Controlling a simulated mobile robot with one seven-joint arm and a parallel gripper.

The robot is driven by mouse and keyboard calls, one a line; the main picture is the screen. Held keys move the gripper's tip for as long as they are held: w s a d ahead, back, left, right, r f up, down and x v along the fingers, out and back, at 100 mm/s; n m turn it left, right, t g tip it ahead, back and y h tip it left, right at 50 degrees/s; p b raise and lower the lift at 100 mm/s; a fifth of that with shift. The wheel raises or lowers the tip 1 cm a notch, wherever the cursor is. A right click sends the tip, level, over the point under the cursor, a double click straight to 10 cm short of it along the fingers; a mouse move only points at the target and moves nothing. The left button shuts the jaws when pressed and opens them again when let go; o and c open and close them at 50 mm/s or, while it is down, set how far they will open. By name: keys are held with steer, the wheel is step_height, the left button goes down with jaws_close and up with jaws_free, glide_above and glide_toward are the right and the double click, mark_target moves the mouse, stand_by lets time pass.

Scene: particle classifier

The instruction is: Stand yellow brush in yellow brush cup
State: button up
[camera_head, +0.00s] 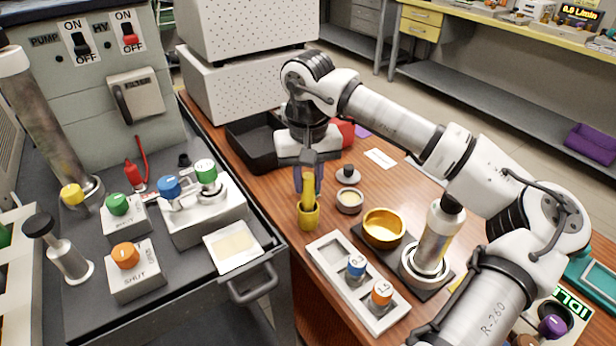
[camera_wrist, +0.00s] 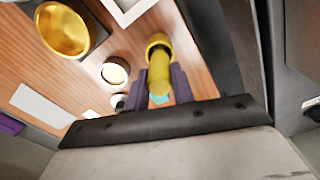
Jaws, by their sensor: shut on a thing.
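The yellow brush (camera_head: 308,184) is upright between the fingers of my gripper (camera_head: 308,172), which is shut on it. The yellow brush cup (camera_head: 309,216) stands on the wooden table directly below, and the brush's lower end is at or inside its mouth. In the wrist view the brush (camera_wrist: 159,78) lies between the purple fingers of my gripper (camera_wrist: 161,88), with the cup (camera_wrist: 158,42) at its far end. I cannot tell whether the brush touches the cup's bottom.
A golden bowl (camera_head: 384,228) on a dark mat and a small round jar (camera_head: 349,201) stand to the right. A white tray (camera_head: 336,268) with two capped vials is in front. A black tray (camera_head: 250,146) lies behind left. The grey machine's edge is close on the left.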

steer(key=shift+f+b, duration=0.55)
steer(key=shift+f, duration=0.15)
steer(key=o, duration=1.1)
steer(key=shift+c, duration=0.2)
steer(key=shift+r, duration=0.1)
step_height(320, 180, up, 14)
steer(key=shift+f, duration=0.2)
